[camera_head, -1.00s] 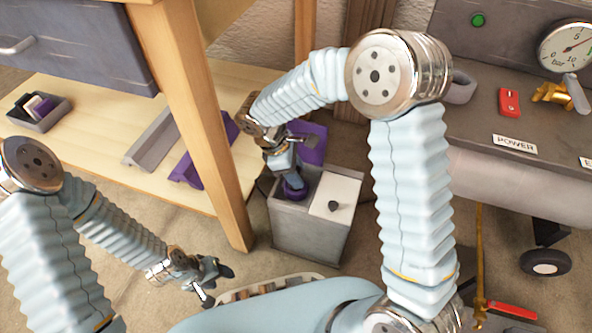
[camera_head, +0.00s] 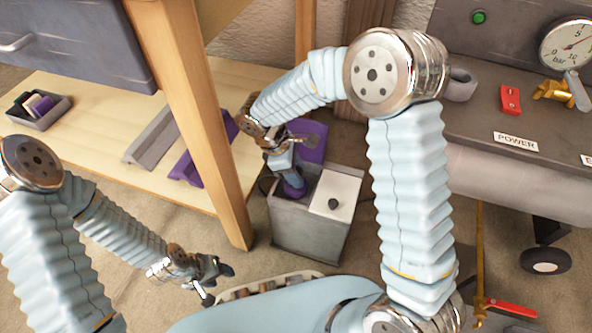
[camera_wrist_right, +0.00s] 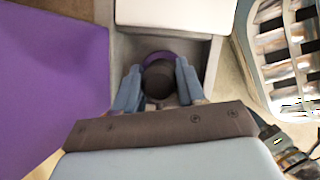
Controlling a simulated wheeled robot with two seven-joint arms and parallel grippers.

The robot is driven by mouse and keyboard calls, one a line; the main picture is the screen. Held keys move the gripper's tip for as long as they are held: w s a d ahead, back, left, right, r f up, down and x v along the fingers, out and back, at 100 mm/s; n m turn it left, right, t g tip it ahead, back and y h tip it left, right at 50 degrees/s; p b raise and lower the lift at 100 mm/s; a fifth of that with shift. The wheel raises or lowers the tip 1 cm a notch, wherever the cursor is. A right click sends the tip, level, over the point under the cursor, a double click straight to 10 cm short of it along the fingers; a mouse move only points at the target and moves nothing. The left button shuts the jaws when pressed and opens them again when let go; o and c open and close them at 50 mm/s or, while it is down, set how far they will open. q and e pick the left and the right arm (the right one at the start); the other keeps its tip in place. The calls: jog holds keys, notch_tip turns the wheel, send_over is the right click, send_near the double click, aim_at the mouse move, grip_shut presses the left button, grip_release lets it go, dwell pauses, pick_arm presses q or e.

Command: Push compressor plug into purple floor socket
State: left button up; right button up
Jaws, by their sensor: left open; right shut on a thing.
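The grey floor socket box (camera_head: 306,236) stands on the floor beside the wooden table leg. Its purple lid (camera_head: 310,143) is raised at the back left, and a white lid (camera_head: 335,194) covers the right half. My right gripper (camera_head: 293,183) reaches down into the uncovered left half. In the right wrist view it (camera_wrist_right: 157,88) is shut on the dark round plug (camera_wrist_right: 159,80), with purple showing around the plug's far edge. Whether the plug is fully seated is hidden by the fingers. My left gripper (camera_head: 215,281) is open and empty, low at the left.
A wooden shelf (camera_head: 85,112) with grey and purple angled pieces lies behind the table leg (camera_head: 205,130). The compressor (camera_head: 520,150) with its gauge and red switch stands at the right.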

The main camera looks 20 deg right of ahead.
jog(key=shift+f, duration=0.3)
dwell(0.4)
jog(key=o, duration=1.6)
jog(key=shift+r+p, duration=3)
jog(key=shift+r, duration=0.8)
